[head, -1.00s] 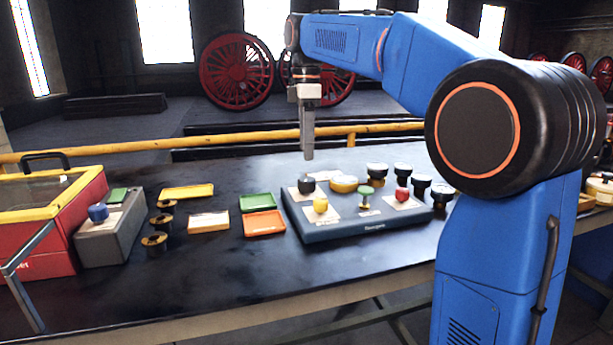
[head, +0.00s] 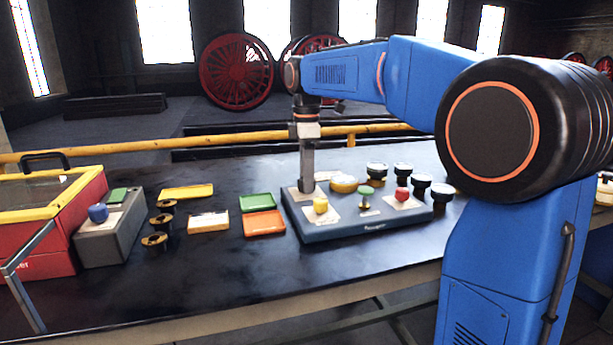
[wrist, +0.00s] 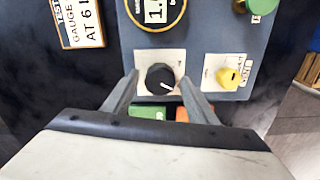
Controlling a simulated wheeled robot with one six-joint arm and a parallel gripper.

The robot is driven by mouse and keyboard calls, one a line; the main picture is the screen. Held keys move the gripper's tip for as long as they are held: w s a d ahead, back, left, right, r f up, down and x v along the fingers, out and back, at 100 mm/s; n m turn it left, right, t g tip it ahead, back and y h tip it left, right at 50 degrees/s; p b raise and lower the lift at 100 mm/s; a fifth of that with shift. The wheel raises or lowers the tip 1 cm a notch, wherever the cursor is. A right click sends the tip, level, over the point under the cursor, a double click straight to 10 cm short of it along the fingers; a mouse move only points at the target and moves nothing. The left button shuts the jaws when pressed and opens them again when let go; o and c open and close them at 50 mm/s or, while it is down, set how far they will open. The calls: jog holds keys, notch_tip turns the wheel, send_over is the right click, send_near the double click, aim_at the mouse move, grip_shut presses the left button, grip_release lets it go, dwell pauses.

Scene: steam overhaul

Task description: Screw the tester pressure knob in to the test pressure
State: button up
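The tester (head: 340,233) is a low blue-grey box on the bench. In the wrist view its black knob (wrist: 160,77), with a white pointer line toward lower right, sits on a pale plate. My gripper (wrist: 159,78) is open, pointing down, one finger on each side of this knob, with a visible gap on both sides. In the head view my gripper (head: 306,190) is down at the tester's back-left corner and hides the black knob. A round yellow-rimmed gauge (wrist: 158,12) shows a partly cut-off number beginning with 1.
The tester also carries a yellow knob (head: 320,205), a green knob (head: 366,191) and a red knob (head: 402,194). A sign (wrist: 80,22) reads "GAUGE AT 6", partly cut off.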

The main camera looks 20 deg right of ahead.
jog(key=c, duration=0.8)
jog(key=shift+m, duration=0.4)
jog(key=m, duration=1.5)
jog(key=shift+m, duration=0.4)
jog(key=m, duration=0.5)
jog(key=shift+m, duration=0.3)
